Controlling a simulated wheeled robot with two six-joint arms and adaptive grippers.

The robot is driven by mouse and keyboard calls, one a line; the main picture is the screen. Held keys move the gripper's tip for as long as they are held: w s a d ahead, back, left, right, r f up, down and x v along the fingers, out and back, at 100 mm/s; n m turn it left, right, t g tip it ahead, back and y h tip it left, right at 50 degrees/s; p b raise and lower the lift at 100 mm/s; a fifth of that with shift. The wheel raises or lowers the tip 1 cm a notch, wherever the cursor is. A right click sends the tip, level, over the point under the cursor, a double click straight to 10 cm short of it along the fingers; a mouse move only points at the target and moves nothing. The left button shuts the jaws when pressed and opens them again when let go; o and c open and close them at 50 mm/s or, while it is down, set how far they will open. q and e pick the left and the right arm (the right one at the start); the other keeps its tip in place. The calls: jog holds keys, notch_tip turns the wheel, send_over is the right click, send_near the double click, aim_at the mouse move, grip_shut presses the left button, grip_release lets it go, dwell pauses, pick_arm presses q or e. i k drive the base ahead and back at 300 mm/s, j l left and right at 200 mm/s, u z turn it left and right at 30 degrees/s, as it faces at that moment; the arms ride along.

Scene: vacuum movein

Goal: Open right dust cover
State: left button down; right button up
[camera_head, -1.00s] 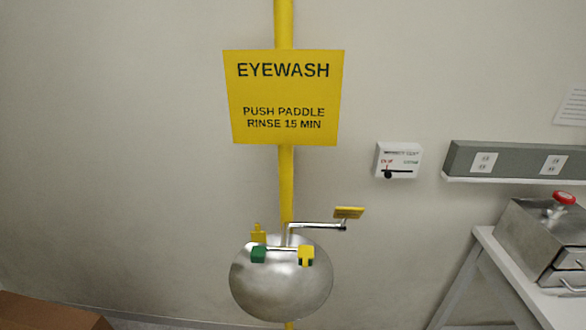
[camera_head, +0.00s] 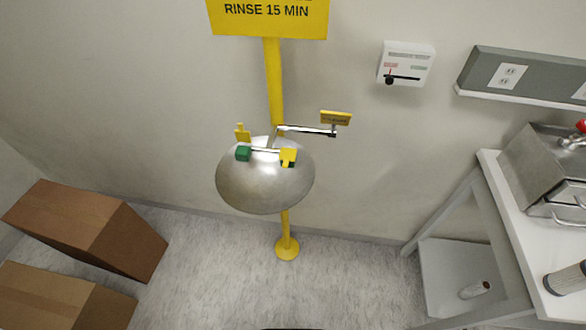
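The eyewash bowl (camera_head: 262,185) is a round steel basin on a yellow pole, in the middle of the head view. The right dust cover (camera_head: 288,157) is yellow and sits down over the right spray head, with a little green showing beside it. The left dust cover (camera_head: 242,132) is yellow and stands up behind the bare green left spray head (camera_head: 243,153). The push paddle (camera_head: 336,118) is a yellow plate on a metal arm to the right of the bowl. Neither of my grippers is in view.
Brown boxes (camera_head: 85,225) stand on the floor at left. A white bench (camera_head: 500,220) with a steel box (camera_head: 550,165) stands at right. A wall box (camera_head: 406,65) and socket strip (camera_head: 525,78) hang above. The floor (camera_head: 215,275) before the bowl is clear.

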aim_at(287, 155)
jog(key=l+z, duration=0.25)
jog(key=l, duration=0.9)
jog(key=l+u, duration=0.1)
jog(key=l, duration=0.15)
